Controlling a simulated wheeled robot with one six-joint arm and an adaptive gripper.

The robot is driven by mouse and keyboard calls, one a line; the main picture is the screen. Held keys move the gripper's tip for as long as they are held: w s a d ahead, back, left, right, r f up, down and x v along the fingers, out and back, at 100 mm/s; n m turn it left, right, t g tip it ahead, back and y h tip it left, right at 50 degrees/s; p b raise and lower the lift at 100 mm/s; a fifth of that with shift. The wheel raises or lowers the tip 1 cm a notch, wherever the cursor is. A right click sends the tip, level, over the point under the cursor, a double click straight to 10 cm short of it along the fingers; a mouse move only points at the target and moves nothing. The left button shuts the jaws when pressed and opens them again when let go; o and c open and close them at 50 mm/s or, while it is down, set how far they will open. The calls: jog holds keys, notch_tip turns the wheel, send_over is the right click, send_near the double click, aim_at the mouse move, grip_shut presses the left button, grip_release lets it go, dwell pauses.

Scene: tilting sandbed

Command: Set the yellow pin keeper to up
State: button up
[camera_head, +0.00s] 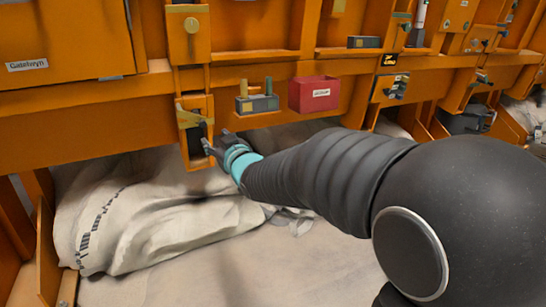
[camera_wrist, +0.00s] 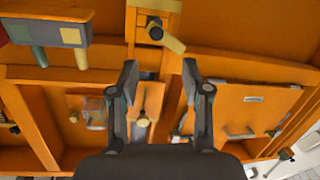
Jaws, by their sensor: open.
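The yellow pin keeper (camera_head: 190,118) is a short bar on a small orange plate (camera_head: 195,160) hanging from the lower orange rail. In the wrist view, which looks upside down, the keeper (camera_wrist: 170,40) sits at top centre with a dark round pivot. Its bar slants down to the right in that picture. My gripper (camera_head: 210,142) is close to the plate in the head view, just below and right of the keeper. In the wrist view my gripper (camera_wrist: 160,70) has its fingers spread and nothing between them. The keeper appears beyond the fingertips, apart from them.
A grey box (camera_head: 257,104) with yellow and teal pegs stands on the ledge right of the plate. A red labelled bin (camera_head: 314,94) is beside it. An orange panel with a brass knob (camera_head: 191,25) is above. Pale sacks (camera_head: 150,220) lie below the rail.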

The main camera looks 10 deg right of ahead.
jog(key=s+d+r+m+g+h+p, duration=0.1)
jog(key=s+d+m+g+h+p, duration=0.3)
jog(key=s+d, duration=0.8)
jog(key=shift+s+h+p, duration=0.4)
jog(key=shift+h+p, duration=0.25)
jog(key=shift+h, duration=0.05)
